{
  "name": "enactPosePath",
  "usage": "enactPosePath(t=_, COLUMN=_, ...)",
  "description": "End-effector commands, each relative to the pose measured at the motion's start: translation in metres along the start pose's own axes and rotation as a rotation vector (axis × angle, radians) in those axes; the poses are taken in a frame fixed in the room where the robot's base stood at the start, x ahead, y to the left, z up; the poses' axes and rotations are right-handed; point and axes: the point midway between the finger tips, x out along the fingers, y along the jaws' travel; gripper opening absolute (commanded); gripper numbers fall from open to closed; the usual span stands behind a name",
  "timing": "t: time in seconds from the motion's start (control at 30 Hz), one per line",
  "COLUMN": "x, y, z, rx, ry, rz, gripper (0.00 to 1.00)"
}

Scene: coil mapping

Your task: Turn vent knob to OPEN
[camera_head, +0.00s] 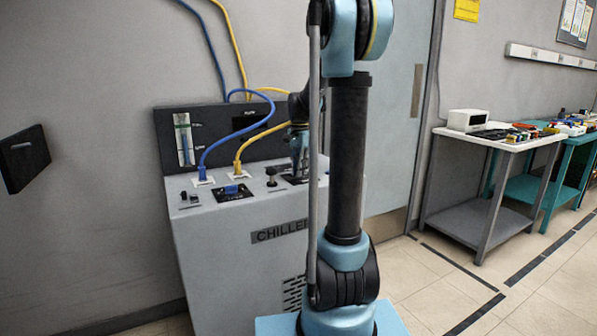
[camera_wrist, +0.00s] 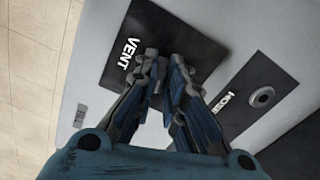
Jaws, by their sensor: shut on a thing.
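My gripper (camera_head: 299,165) reaches down onto the right part of the chiller's top, at a dark plate partly hidden by my arm. In the wrist view my gripper (camera_wrist: 165,62) has its fingers close together over the black vent plate (camera_wrist: 152,25), whose white VENT label (camera_wrist: 129,53) shows left of the fingertips. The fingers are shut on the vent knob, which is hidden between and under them. I cannot see which way the knob points, and no OPEN mark is legible.
The grey chiller (camera_head: 235,265) stands against the wall. A blue hose (camera_head: 228,139) and a yellow hose (camera_head: 254,138) rise from its top close to my gripper. A black knob (camera_head: 271,175) stands just left. A white-topped table (camera_head: 499,140) stands right.

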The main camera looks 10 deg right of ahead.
Motion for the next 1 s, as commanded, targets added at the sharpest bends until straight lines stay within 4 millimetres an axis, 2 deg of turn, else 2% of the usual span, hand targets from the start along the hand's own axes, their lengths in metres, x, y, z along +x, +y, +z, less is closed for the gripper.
enactPosePath(t=0.43, x=-0.0004, y=-0.0022, z=0.0001, rx=0.247, ry=0.000, rz=-0.002, gripper=0.00)
enactPosePath(t=1.0, x=-0.0005, y=-0.0026, z=0.0001, rx=0.292, ry=-0.001, rz=-0.002, gripper=0.00)
